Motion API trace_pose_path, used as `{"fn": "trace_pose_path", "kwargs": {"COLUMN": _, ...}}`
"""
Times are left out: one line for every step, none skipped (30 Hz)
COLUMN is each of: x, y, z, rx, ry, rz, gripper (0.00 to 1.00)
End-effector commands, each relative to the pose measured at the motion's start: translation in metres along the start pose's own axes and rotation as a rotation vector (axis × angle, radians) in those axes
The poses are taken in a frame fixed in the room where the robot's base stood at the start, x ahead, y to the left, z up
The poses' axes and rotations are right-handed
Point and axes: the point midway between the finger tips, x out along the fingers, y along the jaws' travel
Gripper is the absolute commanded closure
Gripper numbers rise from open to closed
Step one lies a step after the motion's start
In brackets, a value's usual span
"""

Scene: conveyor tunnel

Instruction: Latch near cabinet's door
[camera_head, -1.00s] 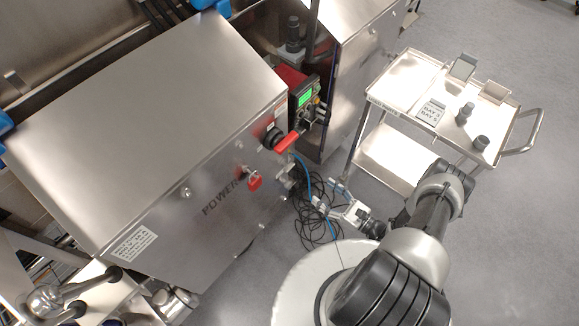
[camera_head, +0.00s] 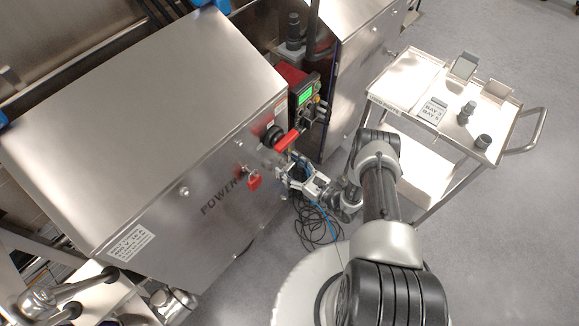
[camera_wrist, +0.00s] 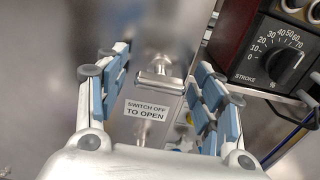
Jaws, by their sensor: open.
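The near cabinet (camera_head: 150,110) is a large brushed-steel box with its POWER-marked front on the lower right. A red rotary handle (camera_head: 287,140) and a red padlock (camera_head: 254,182) are on this front. My gripper (camera_head: 297,176) is beside the front's right end, below the red handle. In the wrist view my gripper (camera_wrist: 158,72) is open, with blue-padded fingers spread either side of a metal latch-like fitting (camera_wrist: 160,78). A label (camera_wrist: 147,110) reading SWITCH OFF TO OPEN lies below this fitting. I cannot tell whether the fingers touch it.
A control box with a green screen (camera_head: 306,95) stands next to the cabinet; its STROKE dial (camera_wrist: 285,65) is close to the right finger. Cables (camera_head: 316,222) hang below. A steel trolley (camera_head: 405,72) stands right. The grey floor beyond it is clear.

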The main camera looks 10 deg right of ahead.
Motion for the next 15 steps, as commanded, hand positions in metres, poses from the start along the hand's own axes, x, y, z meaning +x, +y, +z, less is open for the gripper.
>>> {"fn": "trace_pose_path", "kwargs": {"x": 0.001, "y": 0.0001, "z": 0.0001, "rx": 0.0, "ry": 0.0, "rz": 0.001, "gripper": 0.38}}
{"fn": "trace_pose_path", "kwargs": {"x": 0.0012, "y": 0.0001, "z": 0.0001, "rx": 0.0, "ry": 0.0, "rz": 0.0, "gripper": 0.38}}
{"fn": "trace_pose_path", "kwargs": {"x": 0.0013, "y": 0.0, "z": 0.0002, "rx": 0.0, "ry": 0.0, "rz": 0.0, "gripper": 0.38}}
{"fn": "trace_pose_path", "kwargs": {"x": 0.0012, "y": 0.0, "z": 0.0002, "rx": 0.0, "ry": 0.0, "rz": 0.0, "gripper": 0.38}}
{"fn": "trace_pose_path", "kwargs": {"x": 0.0011, "y": 0.0, "z": 0.0002, "rx": 0.0, "ry": 0.0, "rz": 0.0, "gripper": 0.38}}
{"fn": "trace_pose_path", "kwargs": {"x": 0.0011, "y": 0.0, "z": 0.0002, "rx": 0.0, "ry": 0.0, "rz": 0.0, "gripper": 0.38}}
{"fn": "trace_pose_path", "kwargs": {"x": 0.001, "y": 0.0, "z": 0.0002, "rx": 0.0, "ry": 0.0, "rz": 0.0, "gripper": 0.38}}
{"fn": "trace_pose_path", "kwargs": {"x": 0.001, "y": 0.0, "z": 0.0002, "rx": 0.0, "ry": 0.0, "rz": 0.0, "gripper": 0.39}}
{"fn": "trace_pose_path", "kwargs": {"x": 0.001, "y": -0.0001, "z": 0.0002, "rx": 0.0, "ry": 0.0, "rz": 0.0, "gripper": 0.42}}
{"fn": "trace_pose_path", "kwargs": {"x": 0.0009, "y": -0.0001, "z": 0.0002, "rx": 0.0, "ry": 0.0, "rz": 0.0, "gripper": 0.44}}
{"fn": "trace_pose_path", "kwargs": {"x": 0.0009, "y": -0.0001, "z": 0.0002, "rx": 0.0, "ry": 0.0, "rz": 0.0, "gripper": 0.46}}
{"fn": "trace_pose_path", "kwargs": {"x": 0.0009, "y": -0.0001, "z": 0.0002, "rx": 0.0, "ry": 0.0, "rz": 0.0, "gripper": 0.48}}
{"fn": "trace_pose_path", "kwargs": {"x": 0.0008, "y": -0.0001, "z": 0.0002, "rx": 0.0, "ry": 0.0, "rz": 0.0, "gripper": 0.5}}
{"fn": "trace_pose_path", "kwargs": {"x": 0.0008, "y": -0.0001, "z": 0.0002, "rx": 0.0, "ry": 0.0, "rz": 0.0, "gripper": 0.52}}
{"fn": "trace_pose_path", "kwargs": {"x": 0.0008, "y": -0.0001, "z": 0.0002, "rx": 0.0, "ry": 0.0, "rz": 0.0, "gripper": 0.55}}
